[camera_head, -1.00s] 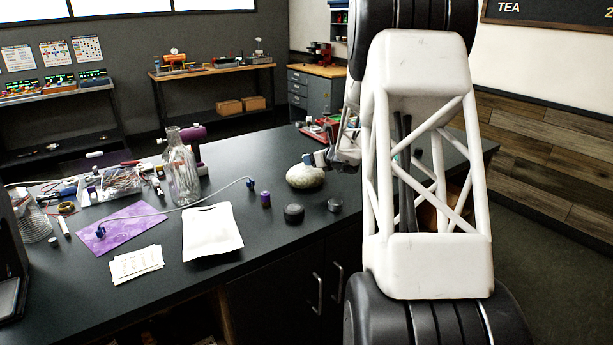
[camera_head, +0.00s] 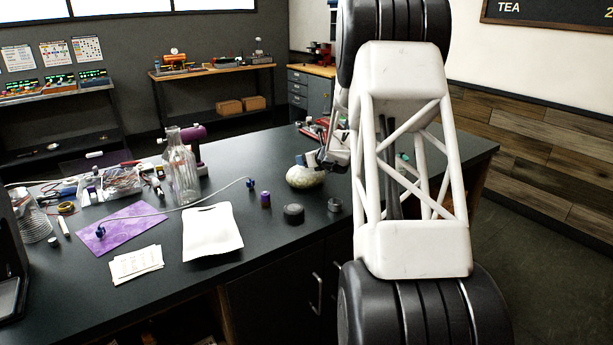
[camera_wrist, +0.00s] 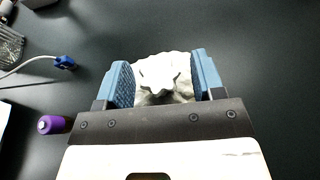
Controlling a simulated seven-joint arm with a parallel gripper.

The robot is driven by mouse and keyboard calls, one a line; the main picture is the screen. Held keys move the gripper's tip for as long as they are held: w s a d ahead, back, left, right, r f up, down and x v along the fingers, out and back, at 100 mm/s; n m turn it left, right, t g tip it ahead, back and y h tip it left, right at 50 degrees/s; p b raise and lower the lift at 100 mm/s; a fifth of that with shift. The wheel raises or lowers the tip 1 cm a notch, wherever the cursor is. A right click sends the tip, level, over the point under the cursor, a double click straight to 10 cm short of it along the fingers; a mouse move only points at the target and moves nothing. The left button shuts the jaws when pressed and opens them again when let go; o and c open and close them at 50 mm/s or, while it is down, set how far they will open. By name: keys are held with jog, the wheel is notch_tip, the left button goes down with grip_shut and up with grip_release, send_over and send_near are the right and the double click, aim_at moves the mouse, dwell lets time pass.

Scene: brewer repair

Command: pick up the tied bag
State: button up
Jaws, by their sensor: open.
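The tied bag (camera_head: 305,177) is a small, round, off-white bundle on the dark counter. In the wrist view the tied bag (camera_wrist: 160,74) lies between the two blue finger pads, its knotted top facing the camera. My gripper (camera_wrist: 163,78) is open, with one pad on each side of the bag; whether either pad touches it I cannot tell. In the head view my gripper (camera_head: 309,160) is at the top of the bag, partly hidden by my arm. The lower part of the bag is hidden by the gripper body in the wrist view.
A purple-capped vial (camera_head: 265,199), a black puck (camera_head: 293,214) and a small grey lid (camera_head: 334,205) stand in front of the bag. A white pouch (camera_head: 211,232) and a glass bottle (camera_head: 183,175) are to the left.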

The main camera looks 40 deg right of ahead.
grip_shut()
dwell(0.3)
jog(key=shift+r, duration=0.15)
notch_tip(320, 180, up, 28)
dwell(1.0)
